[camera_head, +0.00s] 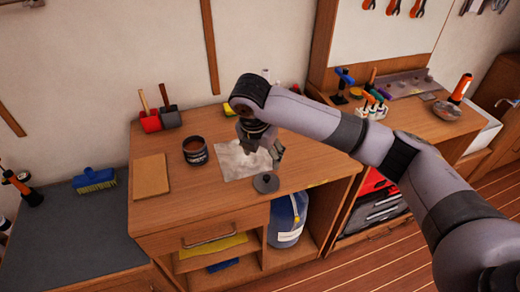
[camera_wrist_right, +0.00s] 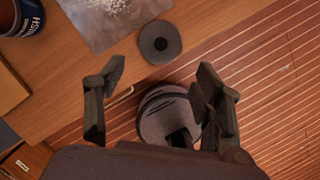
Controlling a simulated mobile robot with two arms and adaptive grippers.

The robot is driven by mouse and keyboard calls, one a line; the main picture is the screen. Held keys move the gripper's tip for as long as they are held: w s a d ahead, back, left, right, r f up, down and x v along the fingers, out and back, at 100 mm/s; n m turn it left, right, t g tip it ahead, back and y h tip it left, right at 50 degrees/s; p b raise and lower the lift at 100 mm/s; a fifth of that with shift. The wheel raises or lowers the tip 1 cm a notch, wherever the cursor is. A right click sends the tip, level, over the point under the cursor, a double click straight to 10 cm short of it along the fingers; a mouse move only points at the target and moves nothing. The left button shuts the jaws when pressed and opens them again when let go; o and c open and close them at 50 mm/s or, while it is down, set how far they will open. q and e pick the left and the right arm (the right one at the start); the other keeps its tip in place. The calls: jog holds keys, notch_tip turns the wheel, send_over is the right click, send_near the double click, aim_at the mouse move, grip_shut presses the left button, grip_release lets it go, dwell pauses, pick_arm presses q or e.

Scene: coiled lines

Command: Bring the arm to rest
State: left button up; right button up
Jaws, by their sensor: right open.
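My right arm (camera_head: 370,137) comes in from the lower right of the head view and bends down over the wooden cabinet top. Its gripper (camera_head: 262,153) hangs above a pale sheet (camera_head: 238,160). In the right wrist view the gripper (camera_wrist_right: 160,100) has its two fingers wide apart with nothing between them. A dark round disc (camera_head: 266,183) lies near the cabinet's front edge; in the wrist view the disc (camera_wrist_right: 160,42) shows beyond the fingertips. My left gripper is not in view.
An open dark can (camera_head: 195,151) stands left of the sheet, near a tan board (camera_head: 151,176). A blue container (camera_head: 288,219) sits on the open shelf below. Red and dark brush-and-pan pieces (camera_head: 150,121) stand at the back. Marker bottles (camera_head: 372,108) stand on the right counter.

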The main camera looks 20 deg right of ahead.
jog(key=s+a+f+m+y, duration=0.5)
jog(key=s+a+f+m, duration=0.5)
jog(key=s, duration=0.4)
jog(key=s+d+f+m+t+h, duration=0.1)
jog(key=s+d+f+m+h, duration=0.3)
jog(key=s+d+m, duration=1.05)
notch_tip(320, 180, down, 26)
jog(key=s+g+y, duration=0.1)
jog(key=s, duration=0.1)
jog(key=s+d+f+g, duration=0.1)
jog(key=s+d+f, duration=0.2)
jog(key=s+f, duration=1.3)
jog(key=shift+s+f+m, duration=0.35)
jog(key=shift+s+f, duration=0.05)
jog(key=shift+f, duration=0.35)
